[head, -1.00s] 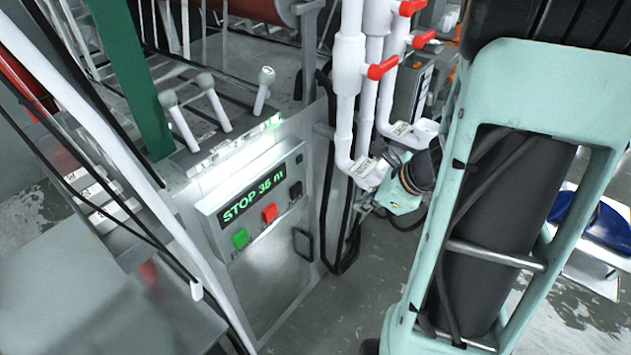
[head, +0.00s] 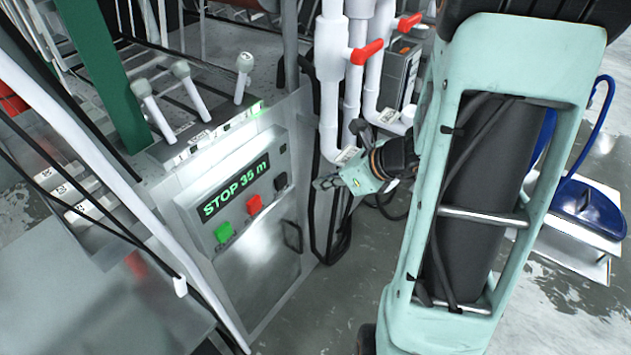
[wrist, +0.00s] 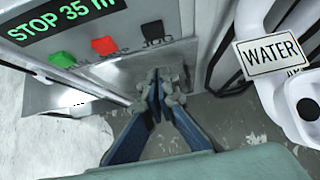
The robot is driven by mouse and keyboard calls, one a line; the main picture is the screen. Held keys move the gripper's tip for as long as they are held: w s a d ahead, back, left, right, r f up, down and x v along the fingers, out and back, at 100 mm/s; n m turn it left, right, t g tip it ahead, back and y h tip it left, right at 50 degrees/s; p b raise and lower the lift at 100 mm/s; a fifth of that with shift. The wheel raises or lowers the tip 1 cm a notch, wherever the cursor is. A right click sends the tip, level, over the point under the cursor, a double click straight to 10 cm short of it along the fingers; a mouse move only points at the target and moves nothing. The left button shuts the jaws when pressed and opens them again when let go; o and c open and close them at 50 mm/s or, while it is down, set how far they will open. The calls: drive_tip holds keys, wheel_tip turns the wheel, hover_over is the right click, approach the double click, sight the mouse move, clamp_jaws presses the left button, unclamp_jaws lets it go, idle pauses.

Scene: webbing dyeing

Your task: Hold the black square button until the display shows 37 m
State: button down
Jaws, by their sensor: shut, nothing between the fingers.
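The control panel display (head: 236,187) glows green and reads "STOP 35 m"; the wrist view also shows it (wrist: 65,22). The black square button (head: 280,182) is the rightmost of three buttons on the panel. In the wrist view the black button (wrist: 152,31) has a label under it that looks like "JOG". My gripper (head: 322,184) is shut and empty, to the right of the black button and apart from it. In the wrist view the fingertips (wrist: 160,78) point towards the panel, just below the black button in the picture.
Beside the black button are a red button (head: 254,204) and a green button (head: 223,232). White pipes (head: 330,95) with red valve handles stand close to my gripper; one carries a "WATER" label (wrist: 271,53). Several levers (head: 186,92) rise above the panel. A handle (head: 291,237) sits below.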

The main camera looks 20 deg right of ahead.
sight(284, 185)
drive_tip(key=shift+w+a+f+b, duration=0.15)
drive_tip(key=shift+w+a+f, duration=0.8)
drive_tip(key=shift+w, duration=0.35)
drive_tip(key=shift+w+a+f+b, duration=0.2)
drive_tip(key=shift+w+a+f, duration=0.8)
drive_tip(key=shift+w, duration=0.35)
drive_tip(key=shift+w+a+f+b, duration=0.15)
drive_tip(key=shift+w+a+f, duration=0.8)
drive_tip(key=shift+w, duration=0.35)
